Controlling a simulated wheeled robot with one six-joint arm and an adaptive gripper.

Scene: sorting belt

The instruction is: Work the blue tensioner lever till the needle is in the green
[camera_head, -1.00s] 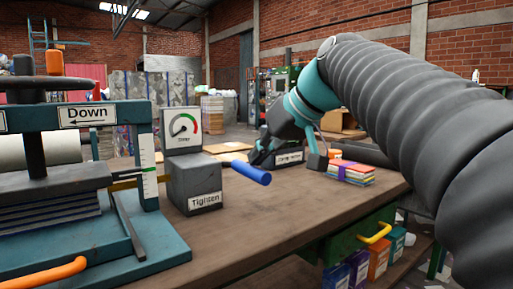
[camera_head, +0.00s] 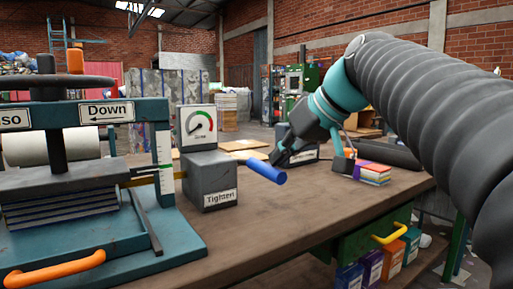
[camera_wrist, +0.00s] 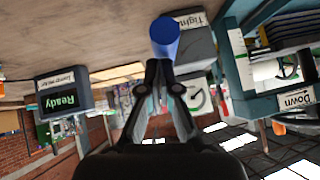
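The blue tensioner lever (camera_head: 267,171) sticks out to the right from a grey box labelled "Tighten" (camera_head: 208,187), tilting down towards its free end. In the wrist view the lever's round blue end (camera_wrist: 165,38) shows just above the fingertips. My gripper (camera_head: 276,160) is just behind the lever, close to its free end. In the wrist view its fingers (camera_wrist: 160,71) converge and look shut, with nothing clearly between them. I cannot tell whether they touch the lever.
A teal press (camera_head: 180,235) with a "Down" sign and an orange handle (camera_head: 60,268) stands at left. Colourful stacked items (camera_head: 373,175) lie right of my gripper. A dark display reading "Ready" (camera_wrist: 62,102) stands nearby. The front of the bench (camera_head: 265,220) is clear.

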